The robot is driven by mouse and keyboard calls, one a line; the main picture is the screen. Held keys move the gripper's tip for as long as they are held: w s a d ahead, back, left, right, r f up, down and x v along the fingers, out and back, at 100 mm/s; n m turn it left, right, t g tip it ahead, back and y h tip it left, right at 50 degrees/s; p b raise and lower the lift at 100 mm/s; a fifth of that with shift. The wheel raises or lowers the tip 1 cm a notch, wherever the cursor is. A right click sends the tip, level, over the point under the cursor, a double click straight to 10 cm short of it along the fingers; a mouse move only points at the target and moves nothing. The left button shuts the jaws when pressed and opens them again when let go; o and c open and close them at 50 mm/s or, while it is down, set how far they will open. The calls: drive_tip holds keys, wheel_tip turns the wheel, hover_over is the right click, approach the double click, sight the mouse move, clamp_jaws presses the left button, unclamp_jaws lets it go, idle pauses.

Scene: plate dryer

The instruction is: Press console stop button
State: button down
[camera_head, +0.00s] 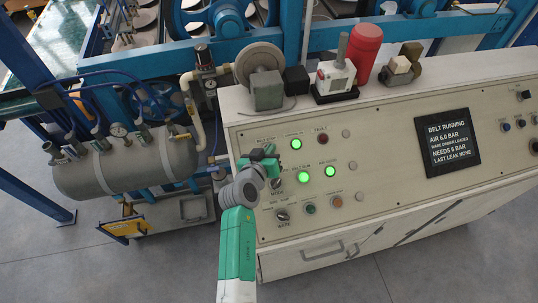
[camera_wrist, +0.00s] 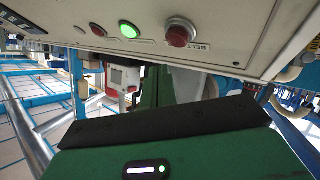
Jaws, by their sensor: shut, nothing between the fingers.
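The cream console (camera_head: 400,125) has a sloped panel of buttons and lamps. In the head view my gripper (camera_head: 268,158) is at the panel's upper left and covers that spot, so the red button is hidden there. My gripper is shut and empty. It is close to the panel; I cannot tell whether it touches. In the wrist view my gripper's green and black body fills the lower part.
A red fault lamp (camera_head: 322,138), lit green lamps (camera_head: 303,178) and a selector knob (camera_head: 282,214) are nearby on the panel. A dark display (camera_head: 449,142) reads "BELT RUNNING". A red cylinder (camera_head: 361,52) stands on the console top. A grey tank (camera_head: 110,168) with hoses is at left.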

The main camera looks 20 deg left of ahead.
drive_tip(key=shift+w+a+f+b, duration=0.15)
drive_tip(key=shift+w+f+b, duration=0.05)
drive_tip(key=shift+f+b, duration=0.25)
drive_tip(key=shift+w+a+f+b, duration=0.15)
drive_tip(key=shift+w+f+b, duration=0.05)
drive_tip(key=shift+f+b, duration=0.2)
drive_tip(key=shift+f, duration=0.15)
idle(1.4)
drive_tip(key=shift+w+a+f+b, duration=0.15)
drive_tip(key=shift+f+b, duration=0.05)
drive_tip(key=shift+b, duration=0.4)
drive_tip(key=shift+w+a+f+b, duration=0.15)
drive_tip(key=shift+f+b, duration=0.25)
drive_tip(key=shift+b, duration=0.25)
idle(0.4)
drive_tip(key=shift+r, duration=0.1)
drive_tip(key=shift+s+d+r+p, duration=0.15)
drive_tip(key=shift+r+p, duration=0.2)
drive_tip(key=shift+p, duration=0.1)
drive_tip(key=shift+s+d+r+p, duration=0.15)
drive_tip(key=shift+r+p, duration=0.2)
drive_tip(key=shift+p, duration=0.05)
drive_tip(key=shift+r, duration=0.1)
